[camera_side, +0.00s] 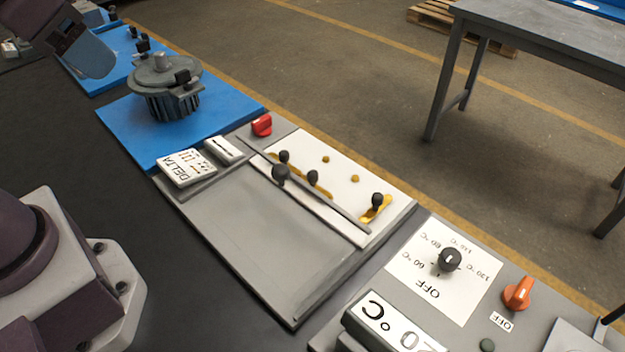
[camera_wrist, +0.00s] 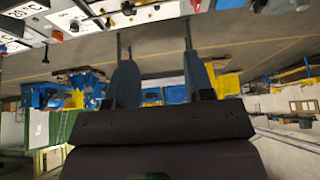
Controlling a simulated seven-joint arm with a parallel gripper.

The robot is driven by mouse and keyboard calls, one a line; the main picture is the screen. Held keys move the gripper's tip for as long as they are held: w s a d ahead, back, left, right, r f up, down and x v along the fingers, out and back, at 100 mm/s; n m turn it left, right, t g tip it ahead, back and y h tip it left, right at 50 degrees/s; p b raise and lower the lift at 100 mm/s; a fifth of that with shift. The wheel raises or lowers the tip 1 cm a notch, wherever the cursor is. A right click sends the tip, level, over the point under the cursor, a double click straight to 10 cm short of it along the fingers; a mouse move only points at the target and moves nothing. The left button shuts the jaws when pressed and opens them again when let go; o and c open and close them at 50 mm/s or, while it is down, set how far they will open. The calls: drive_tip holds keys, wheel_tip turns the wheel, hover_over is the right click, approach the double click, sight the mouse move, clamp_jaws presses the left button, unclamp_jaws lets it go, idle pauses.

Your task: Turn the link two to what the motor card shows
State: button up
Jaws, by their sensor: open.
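The motor card (camera_side: 187,167), lettered DELTA with small marks beside it, lies tilted at the panel's left end near the motor. The link board (camera_side: 345,180) is a white plate with black knobs on yellow links. One link (camera_side: 377,207) sits alone at the right end, its yellow bar slanting. Another black knob (camera_side: 313,177) stands mid-board, with its yellow bar partly hidden. Two more knobs, including a larger one (camera_side: 281,173), stand to its left. I cannot tell which link is two. My gripper (camera_wrist: 158,60) is open and empty, away from the board.
A motor (camera_side: 165,85) stands on a blue plate (camera_side: 125,130). A red knob (camera_side: 262,125) and a thin dark rail (camera_side: 310,190) are close to the links. A temperature panel (camera_side: 445,265) with an orange knob (camera_side: 518,293) lies at right. The grey panel (camera_side: 270,225) before the links is bare.

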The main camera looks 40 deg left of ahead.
drive_tip(key=g, duration=0.6)
approach(313, 172)
wheel_tip(313, 172, down, 10)
drive_tip(key=shift+s+r, duration=0.1)
drive_tip(key=shift+s, duration=0.05)
clamp_jaws()
